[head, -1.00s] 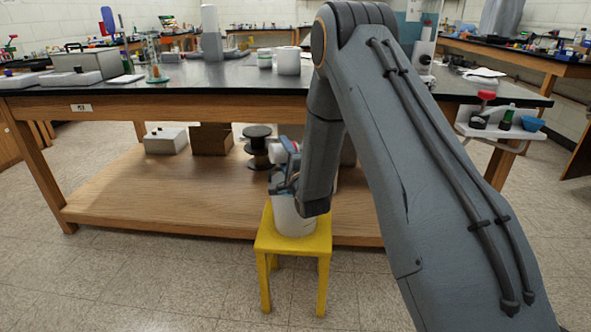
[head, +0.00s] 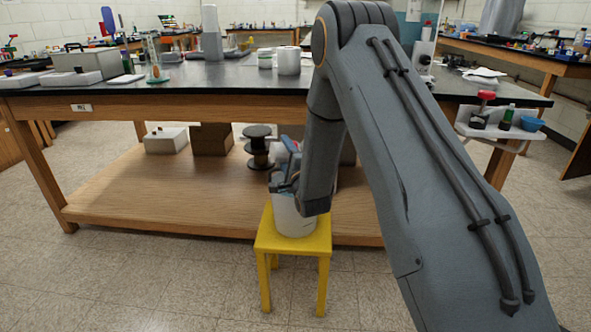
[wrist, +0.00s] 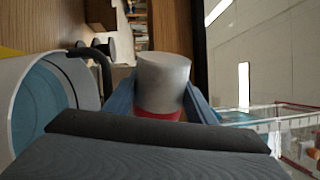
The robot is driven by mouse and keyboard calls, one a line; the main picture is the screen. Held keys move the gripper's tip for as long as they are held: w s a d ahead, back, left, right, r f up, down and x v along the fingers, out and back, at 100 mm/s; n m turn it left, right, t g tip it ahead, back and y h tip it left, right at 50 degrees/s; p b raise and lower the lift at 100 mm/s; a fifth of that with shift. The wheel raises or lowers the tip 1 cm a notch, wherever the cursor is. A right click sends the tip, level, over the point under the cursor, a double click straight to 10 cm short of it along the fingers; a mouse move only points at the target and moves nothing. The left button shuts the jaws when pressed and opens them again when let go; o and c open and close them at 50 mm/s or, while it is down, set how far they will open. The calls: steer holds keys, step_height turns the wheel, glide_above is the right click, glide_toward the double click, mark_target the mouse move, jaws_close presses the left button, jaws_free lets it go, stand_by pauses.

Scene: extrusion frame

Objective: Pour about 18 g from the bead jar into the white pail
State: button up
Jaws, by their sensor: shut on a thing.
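The white pail (head: 295,218) stands upright on a yellow stool (head: 295,245) in front of the bench. In the wrist view the pail (wrist: 88,84) is at the left, its open mouth showing a blue-teal inside. My gripper (head: 284,182) is over the pail, partly hidden by my own arm. In the wrist view its blue fingers (wrist: 163,100) are shut on the bead jar (wrist: 163,80), a pale grey cylinder with a red band. The jar lies beside the pail's rim in that view. Its mouth, beads and any flow cannot be made out.
The bench (head: 180,98) stands close behind the stool. Its wooden lower shelf (head: 150,195) holds a dark spool (head: 258,147) and boxes. White containers (head: 288,60) stand on top. A side shelf (head: 500,130) is at the right. The floor left of the stool is clear.

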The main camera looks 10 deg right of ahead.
steer(key=shift+d+r+m, duration=0.15)
steer(key=shift+m, duration=0.45)
stand_by(1.3)
